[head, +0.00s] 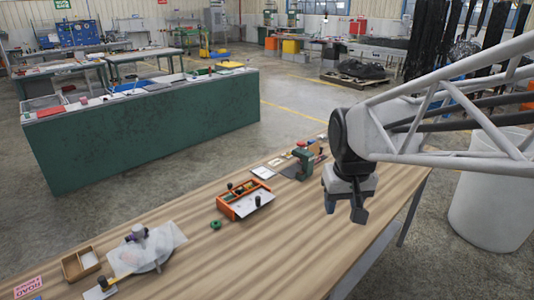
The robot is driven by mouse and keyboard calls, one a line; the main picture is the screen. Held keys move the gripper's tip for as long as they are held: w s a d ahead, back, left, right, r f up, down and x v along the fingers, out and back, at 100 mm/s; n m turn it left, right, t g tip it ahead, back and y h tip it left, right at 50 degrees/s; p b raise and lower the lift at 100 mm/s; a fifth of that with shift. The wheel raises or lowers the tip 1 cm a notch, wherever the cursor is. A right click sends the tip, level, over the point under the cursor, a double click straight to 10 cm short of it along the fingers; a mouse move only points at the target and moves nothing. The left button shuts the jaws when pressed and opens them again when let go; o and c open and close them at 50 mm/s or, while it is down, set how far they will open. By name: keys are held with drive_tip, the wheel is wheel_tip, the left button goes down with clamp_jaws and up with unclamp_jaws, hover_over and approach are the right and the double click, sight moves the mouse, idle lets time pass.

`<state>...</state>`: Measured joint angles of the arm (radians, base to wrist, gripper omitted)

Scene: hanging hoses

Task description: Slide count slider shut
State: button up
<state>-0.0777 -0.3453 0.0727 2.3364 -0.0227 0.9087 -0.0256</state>
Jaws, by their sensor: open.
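An orange box (230,211) sits on the wooden table, right of the middle of its length.
A green ring (215,225) lies left of the box. A green and red device (302,162) and white cards (263,172) stand behind it. The table's front right is clear.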

drive_tip(key=w+a+f+n, duration=0.15)
drive_tip(key=w+a, duration=0.25)
drive_tip(key=w, duration=0.7)
drive_tip(key=n+g, duration=0.2)
drive_tip(key=n, duration=0.1)
hover_over(258, 198)
drive_tip(key=shift+m, duration=0.25)
drive_tip(key=f, duration=1.8)
drive_tip(key=shift+s+d, duration=0.15)
drive_tip(key=shift+s, duration=0.05)
drive_tip(key=shift+w+a+f, duration=0.3)
drive_tip(key=shift+f, duration=0.1)
drive_tip(key=shift+f, duration=0.1)
drive_tip(key=shift+d+f, duration=0.2)
drive_tip(key=shift+f, duration=3.6)
drive_tip(key=shift+c, duration=0.3)
